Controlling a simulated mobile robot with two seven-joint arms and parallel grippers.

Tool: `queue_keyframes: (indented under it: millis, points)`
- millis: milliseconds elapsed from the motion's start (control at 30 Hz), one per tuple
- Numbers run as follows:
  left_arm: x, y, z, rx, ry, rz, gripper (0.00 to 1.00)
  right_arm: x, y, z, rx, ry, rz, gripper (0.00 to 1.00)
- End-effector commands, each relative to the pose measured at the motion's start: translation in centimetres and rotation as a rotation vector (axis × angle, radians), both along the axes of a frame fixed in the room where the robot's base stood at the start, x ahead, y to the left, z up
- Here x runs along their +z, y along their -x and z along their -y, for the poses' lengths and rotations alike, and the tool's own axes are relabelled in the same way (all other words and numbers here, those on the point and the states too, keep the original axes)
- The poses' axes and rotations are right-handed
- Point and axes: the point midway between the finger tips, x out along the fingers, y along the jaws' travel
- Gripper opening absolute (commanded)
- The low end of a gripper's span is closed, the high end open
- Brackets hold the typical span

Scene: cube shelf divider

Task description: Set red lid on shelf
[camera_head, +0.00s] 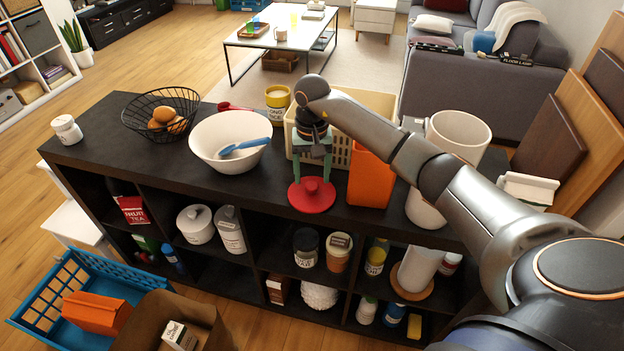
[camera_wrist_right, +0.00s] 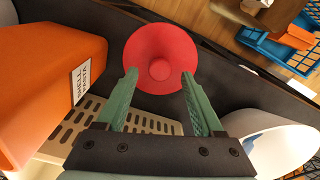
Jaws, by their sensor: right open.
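The red lid (camera_head: 311,196) is a round disc with a small knob, lying on the front edge of the dark shelf top (camera_head: 110,125), between the white bowl and the orange box. My right gripper (camera_head: 313,172) is just above it, pointing down, with its green fingers apart. In the right wrist view the lid (camera_wrist_right: 160,62) lies just beyond the fingertips (camera_wrist_right: 159,74), its knob between them and nothing gripped. My left gripper is not in view.
A white bowl (camera_head: 212,157) with a blue spoon stands left of the lid. An orange box (camera_head: 369,180) stands close on its right, a cream basket (camera_head: 380,103) behind. Cubbies below (camera_head: 262,235) hold jars and boxes. A blue crate (camera_head: 45,292) stands on the floor.

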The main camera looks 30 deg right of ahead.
Motion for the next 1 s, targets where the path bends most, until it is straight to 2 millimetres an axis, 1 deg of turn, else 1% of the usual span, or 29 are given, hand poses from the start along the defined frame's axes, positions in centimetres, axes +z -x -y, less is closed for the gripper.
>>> queue_keyframes:
  millis: [33,200,300,400,533,567,633,667,767,800,833,867,900,967,1000]
  points:
    - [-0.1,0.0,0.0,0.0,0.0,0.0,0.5,1.3,-0.1,0.1,0.001,0.002,0.006,0.69]
    - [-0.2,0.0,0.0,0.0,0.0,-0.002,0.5,5.1,-0.1,0.1,0.001,0.003,0.004,0.69]
    - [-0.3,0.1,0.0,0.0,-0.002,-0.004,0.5,7.0,-0.1,0.0,0.0,0.001,0.004,0.69]
    - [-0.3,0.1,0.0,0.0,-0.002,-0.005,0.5,8.4,-0.1,0.0,0.001,0.002,0.003,0.69]
    - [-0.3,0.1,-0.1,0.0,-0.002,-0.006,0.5,9.4,0.0,-0.2,0.001,-0.004,0.001,0.69]
    - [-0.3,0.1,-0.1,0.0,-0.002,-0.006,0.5,9.3,0.0,-0.4,-0.001,-0.012,0.001,0.69]
    - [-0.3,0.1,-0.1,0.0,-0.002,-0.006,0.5,8.3,0.1,-2.0,-0.009,-0.061,0.001,0.69]
    - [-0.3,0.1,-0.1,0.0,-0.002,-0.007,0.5,7.5,0.1,-3.1,-0.018,-0.098,0.0,0.69]
    - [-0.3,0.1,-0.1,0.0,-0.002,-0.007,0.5,4.3,0.8,-9.2,-0.086,-0.304,-0.014,0.69]
    - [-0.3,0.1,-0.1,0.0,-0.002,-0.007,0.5,3.1,1.5,-12.3,-0.136,-0.418,-0.034,0.69]
    - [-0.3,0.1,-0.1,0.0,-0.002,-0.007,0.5,2.4,2.1,-14.8,-0.185,-0.51,-0.059,0.69]
    - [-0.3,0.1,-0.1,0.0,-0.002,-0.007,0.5,1.9,2.7,-17.2,-0.24,-0.606,-0.089,0.69]
    - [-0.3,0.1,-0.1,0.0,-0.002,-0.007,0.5,1.6,3.6,-20.2,-0.327,-0.734,-0.142,0.69]
    - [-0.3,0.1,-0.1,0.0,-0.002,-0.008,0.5,1.8,4.9,-24.2,-0.473,-0.919,-0.243,0.69]
    - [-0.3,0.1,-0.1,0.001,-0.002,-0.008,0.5,2.3,5.7,-26.4,-0.581,-1.035,-0.326,0.69]
